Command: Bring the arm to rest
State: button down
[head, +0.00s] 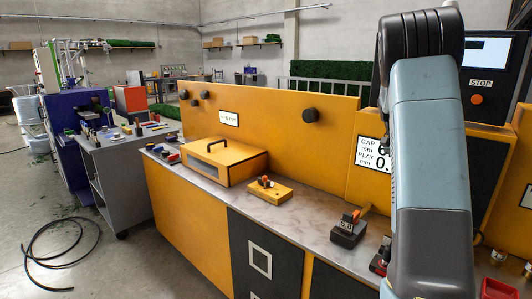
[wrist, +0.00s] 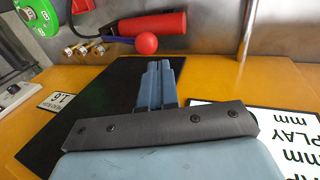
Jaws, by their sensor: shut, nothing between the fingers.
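My gripper (wrist: 160,66) shows in the wrist view, its two blue-grey fingers together with nothing between them. The fingers point over a yellow panel (wrist: 268,82) with a black area (wrist: 75,115) on it. In the head view my arm (head: 432,140) stands large at the right and bends over at the top. My gripper cannot be seen in the head view.
A yellow workbench with a grey top (head: 310,222) carries a yellow lidded box (head: 222,165), an orange-handled block (head: 270,190) and a dark block (head: 347,232). The wrist view shows a red cylinder (wrist: 152,25), a red ball (wrist: 146,43) and a green disc (wrist: 38,14). A black cable (head: 62,255) lies on the floor.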

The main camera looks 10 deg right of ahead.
jog(key=s+a+r+n+t+y, duration=0.1)
jog(key=s+a+r+n+t, duration=0.15)
jog(key=s+a+r, duration=0.6)
jog(key=s+a+r+n+t+y, duration=0.1)
jog(key=s+a+r+n+t, duration=0.15)
jog(key=s+a, duration=0.6)
jog(key=s+a+f+n+t, duration=0.1)
jog(key=s+a+n+t, duration=0.2)
jog(key=s+a, duration=1.1)
jog(key=shift+s+f+n+y, duration=0.2)
jog(key=shift+s+n+y, duration=0.15)
jog(key=shift+n, duration=0.35)
